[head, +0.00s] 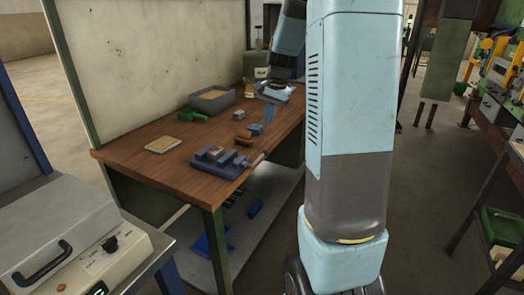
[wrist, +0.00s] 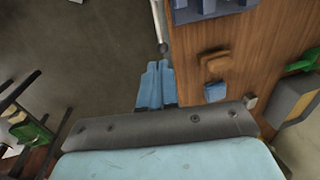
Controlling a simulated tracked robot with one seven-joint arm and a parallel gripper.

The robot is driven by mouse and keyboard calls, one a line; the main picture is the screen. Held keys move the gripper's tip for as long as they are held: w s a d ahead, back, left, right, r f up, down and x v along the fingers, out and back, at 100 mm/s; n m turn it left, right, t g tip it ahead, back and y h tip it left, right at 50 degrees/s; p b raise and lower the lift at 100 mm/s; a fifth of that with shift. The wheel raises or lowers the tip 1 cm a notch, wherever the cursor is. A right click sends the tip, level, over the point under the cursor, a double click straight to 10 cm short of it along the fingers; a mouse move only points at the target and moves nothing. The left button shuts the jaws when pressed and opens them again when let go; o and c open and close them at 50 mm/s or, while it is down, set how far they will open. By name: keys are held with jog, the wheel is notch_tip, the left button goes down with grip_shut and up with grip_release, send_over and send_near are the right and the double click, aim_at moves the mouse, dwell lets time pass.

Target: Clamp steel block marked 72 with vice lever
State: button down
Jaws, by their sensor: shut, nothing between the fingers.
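The blue vice (head: 207,166) is on the near right part of the wooden bench, with a grey steel block (head: 215,153) at its jaws. I cannot read a 72 on it, nor tell whether it is clamped. The vice's grey rod lever (head: 259,159) sticks out past the bench's right edge; in the wrist view the lever (wrist: 160,28) points toward my fingertips. My gripper (head: 269,115) is shut and empty, its blue fingers pointing down. In the wrist view my gripper (wrist: 155,66) is just short of the lever's end, seemingly apart from it.
A brown block (head: 243,138) and a small blue block (head: 255,128) lie behind the vice. A grey bin (head: 212,100), a green tool (head: 191,116) and a pale pad (head: 163,145) are farther left and back. Open floor lies beyond the bench's right edge.

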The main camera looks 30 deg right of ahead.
aim_at(261, 156)
jog(key=f, duration=0.4)
jog(key=w+a+f, duration=0.1)
jog(key=f, duration=0.4)
jog(key=w+f, duration=0.1)
jog(key=f, duration=0.3)
jog(key=shift+w+a+f, duration=0.1)
jog(key=shift+a+f, duration=0.2)
jog(key=shift+f, duration=0.1)
